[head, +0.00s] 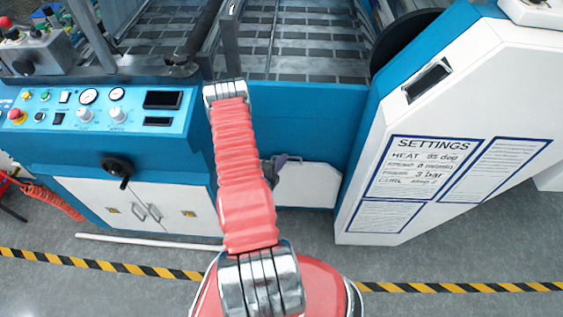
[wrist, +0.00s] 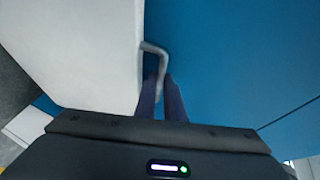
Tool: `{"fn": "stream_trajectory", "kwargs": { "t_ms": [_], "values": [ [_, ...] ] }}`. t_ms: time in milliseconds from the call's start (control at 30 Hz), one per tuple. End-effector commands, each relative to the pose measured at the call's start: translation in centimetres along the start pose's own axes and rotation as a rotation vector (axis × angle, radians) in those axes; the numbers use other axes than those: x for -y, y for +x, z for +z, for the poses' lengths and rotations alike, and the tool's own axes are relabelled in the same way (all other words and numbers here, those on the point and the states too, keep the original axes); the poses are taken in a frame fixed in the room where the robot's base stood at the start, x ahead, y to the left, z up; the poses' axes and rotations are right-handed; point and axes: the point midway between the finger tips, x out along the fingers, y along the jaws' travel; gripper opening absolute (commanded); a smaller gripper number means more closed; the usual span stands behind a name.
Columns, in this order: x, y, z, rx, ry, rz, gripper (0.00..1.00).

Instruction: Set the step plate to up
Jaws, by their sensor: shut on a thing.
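The white plate (head: 308,187), which looks like the step plate, is low on the blue front of the machine. It appears close to the machine front; I cannot tell its exact tilt. In the wrist view the white plate (wrist: 85,45) fills the upper left, with a bent grey handle (wrist: 156,48) at its edge. My gripper (wrist: 161,88) is shut on this handle, its dark fingers on either side of the bar. In the head view my gripper (head: 283,162) is small and partly hidden behind my red arm, at the plate's upper left.
A blue control panel (head: 95,110) with knobs and gauges is at the left, above white cabinet doors (head: 140,207). A white side housing with a settings sheet (head: 425,165) stands at the right. A white rod (head: 150,241) and striped tape (head: 110,264) lie on the grey floor.

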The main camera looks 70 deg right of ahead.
Motion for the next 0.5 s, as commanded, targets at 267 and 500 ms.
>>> {"fn": "stream_trajectory", "kwargs": {
  "t_ms": [267,500],
  "values": [
    [-1.1,-1.6,-0.7,0.002,-0.005,0.010,0.00],
    [-1.4,-2.1,-1.0,0.002,-0.005,0.012,0.00]
  ]
}}
